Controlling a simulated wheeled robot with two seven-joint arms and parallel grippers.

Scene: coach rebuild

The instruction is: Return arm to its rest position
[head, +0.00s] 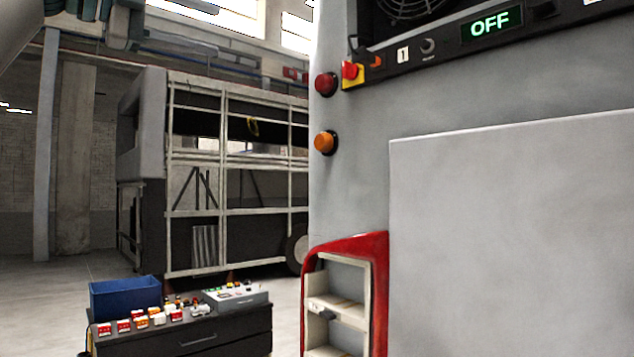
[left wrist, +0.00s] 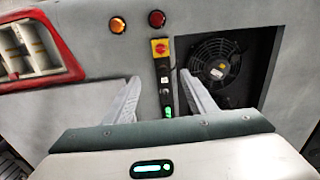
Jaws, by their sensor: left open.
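My left gripper (left wrist: 159,76) shows in the left wrist view. Its two grey fingers stand apart with nothing held between them. It faces a grey machine panel with a red-and-yellow switch (left wrist: 160,47) and a fan (left wrist: 215,60) in a dark recess. I cannot tell how far the fingertips are from the panel. In the head view no gripper shows; a blurred pale shape at the top left corner may be part of my arm. My right gripper is in neither view.
The grey panel (head: 500,230) fills the right of the head view, with an "OFF" display (head: 491,24), red lamp (head: 326,84) and orange lamp (head: 326,142). A red-framed shelf (head: 378,290) is set low. A dark cabinet (head: 215,332) carries a blue bin (head: 125,297). A coach frame (head: 225,150) stands behind.

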